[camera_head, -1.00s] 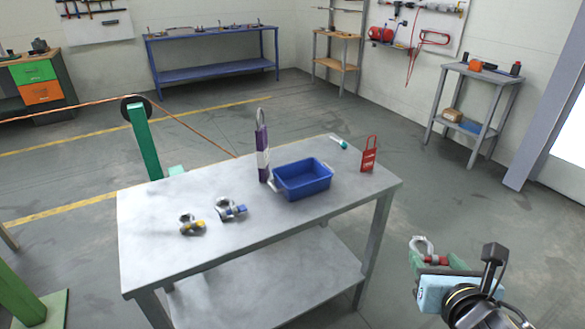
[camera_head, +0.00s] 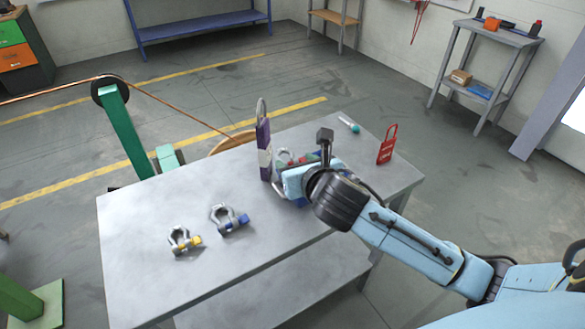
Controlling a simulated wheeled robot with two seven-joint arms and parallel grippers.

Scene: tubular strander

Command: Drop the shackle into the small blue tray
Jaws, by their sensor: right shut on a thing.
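My right gripper (camera_head: 300,163) reaches in from the right, over the small blue tray (camera_head: 299,202) on the grey table. It is shut on a grey shackle with a red pin (camera_head: 284,157), which shows just past the gripper. The gripper and arm hide most of the tray, so I cannot tell how high the shackle is above it. A shackle with a blue pin (camera_head: 228,218) and one with a yellow pin (camera_head: 184,240) lie on the table to the left. My left gripper is not in view.
A purple and white upright item with a metal loop (camera_head: 264,145) stands close to the tray's left side. A red tag-like stand (camera_head: 387,146) and a teal-tipped item (camera_head: 350,126) are near the far right edge.

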